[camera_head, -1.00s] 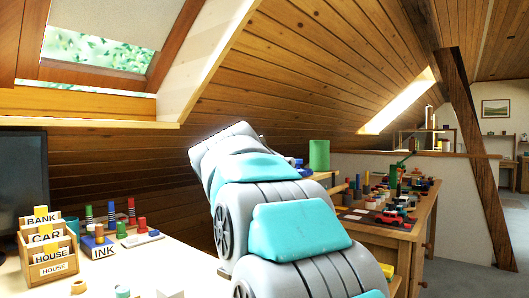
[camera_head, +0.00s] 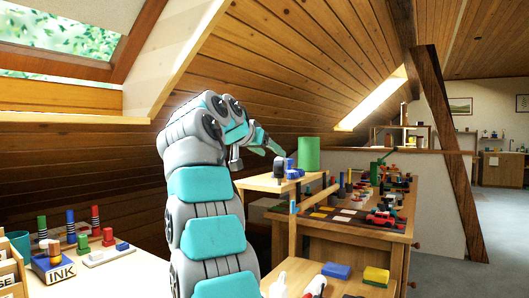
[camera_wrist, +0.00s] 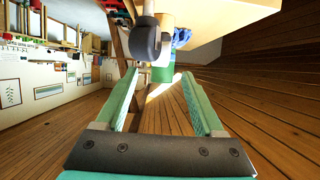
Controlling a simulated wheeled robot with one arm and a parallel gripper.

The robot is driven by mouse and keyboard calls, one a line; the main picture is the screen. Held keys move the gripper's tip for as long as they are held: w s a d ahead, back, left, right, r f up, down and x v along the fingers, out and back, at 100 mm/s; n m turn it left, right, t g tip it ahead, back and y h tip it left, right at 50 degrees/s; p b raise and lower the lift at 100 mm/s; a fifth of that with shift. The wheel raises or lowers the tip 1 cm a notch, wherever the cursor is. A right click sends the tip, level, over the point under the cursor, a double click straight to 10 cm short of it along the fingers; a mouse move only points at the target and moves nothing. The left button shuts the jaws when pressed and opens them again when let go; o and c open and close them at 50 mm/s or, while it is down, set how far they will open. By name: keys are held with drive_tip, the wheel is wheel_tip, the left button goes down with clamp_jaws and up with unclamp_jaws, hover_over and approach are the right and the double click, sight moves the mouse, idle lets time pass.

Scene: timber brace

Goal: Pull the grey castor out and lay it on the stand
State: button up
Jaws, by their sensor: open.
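The grey castor (camera_wrist: 146,42) shows large in the wrist view, with a dark rounded wheel and a pale stem running up to the top edge. A small grey shape below my wrist in the head view may be the same castor. My gripper (camera_wrist: 158,76) is open, its two teal fingers apart with nothing held between them. The castor appears near the fingertips, slightly above and left of their middle in the wrist view. In the head view my gripper (camera_head: 267,142) is over a raised wooden top (camera_head: 262,184), which may be the stand. The castor's mounting is not clear.
A green cylinder (camera_head: 309,153) and small blue pieces (camera_head: 283,168) stand near my fingertips. A bench with toys (camera_head: 365,225) lies to the right. A pale table (camera_head: 120,275) with blocks and pegs is at left. The sloped wooden ceiling is close behind my arm.

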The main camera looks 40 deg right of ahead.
sight(279, 158)
drive_tip(key=p+x, duration=0.1)
drive_tip(key=x, duration=0.6)
drive_tip(key=shift+w+d+f, duration=0.1)
drive_tip(key=shift+d+f, duration=0.05)
drive_tip(key=shift+c, duration=0.2)
clamp_jaws()
drive_tip(key=c, duration=0.6)
unclamp_jaws()
clamp_jaws()
idle(0.6)
